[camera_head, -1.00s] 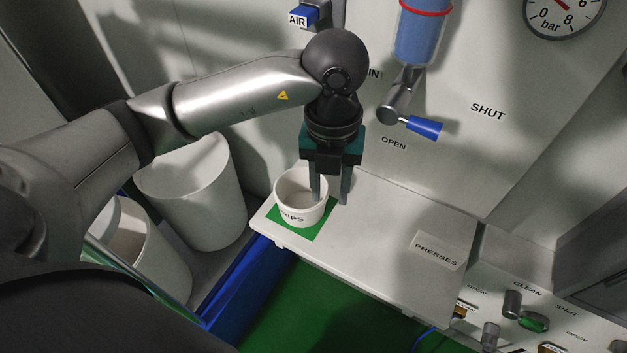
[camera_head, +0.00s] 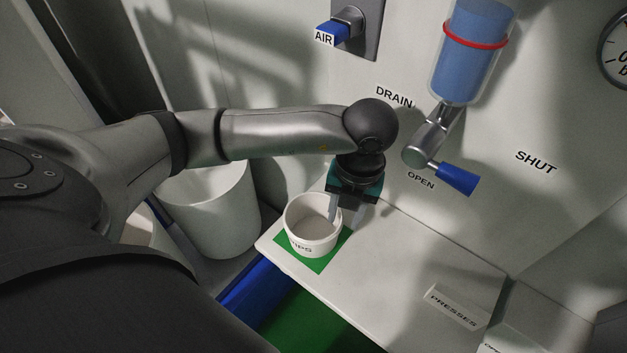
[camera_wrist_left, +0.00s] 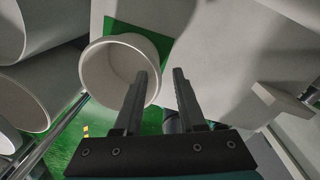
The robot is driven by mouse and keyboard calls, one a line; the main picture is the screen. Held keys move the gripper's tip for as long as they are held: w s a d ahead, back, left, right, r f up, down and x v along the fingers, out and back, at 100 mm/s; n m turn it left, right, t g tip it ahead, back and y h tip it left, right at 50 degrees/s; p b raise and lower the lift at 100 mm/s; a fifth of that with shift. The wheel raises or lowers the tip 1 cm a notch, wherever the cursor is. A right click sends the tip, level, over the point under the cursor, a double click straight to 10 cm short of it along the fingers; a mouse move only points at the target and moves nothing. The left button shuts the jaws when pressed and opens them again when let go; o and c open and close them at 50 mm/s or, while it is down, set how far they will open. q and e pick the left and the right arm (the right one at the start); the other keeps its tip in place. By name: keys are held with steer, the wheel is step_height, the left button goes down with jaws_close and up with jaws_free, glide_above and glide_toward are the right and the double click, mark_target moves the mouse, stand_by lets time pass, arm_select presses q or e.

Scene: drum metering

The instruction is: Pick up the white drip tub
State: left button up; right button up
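The white drip tub (camera_head: 312,245) stands upright on a green square (camera_head: 318,265) on the white shelf (camera_head: 400,270). Part of its lettering shows on its front. My left gripper (camera_head: 344,212) points down at the tub's right rim with its fingers apart. In the head view one finger overlaps the tub's opening and the other is to the right of it. In the left wrist view the tub (camera_wrist_left: 92,75) is on the left, and the left finger of my gripper (camera_wrist_left: 160,74) crosses its rim. Contact cannot be told. My right gripper is not in view.
A larger white bin (camera_head: 210,215) stands left of the shelf. The drain valve's blue handle (camera_head: 458,179) and a clear cylinder with blue contents (camera_head: 470,55) are on the wall above. The shelf's middle is clear.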

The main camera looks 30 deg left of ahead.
mark_target(313, 226)
arm_select(q)
steer(key=f, duration=0.4)
steer(key=a+f+b, duration=0.1)
steer(key=f, duration=0.1)
steer(key=shift+s, duration=0.35)
steer(key=shift+d+r, duration=0.1)
jaws_close()
stand_by(1.0)
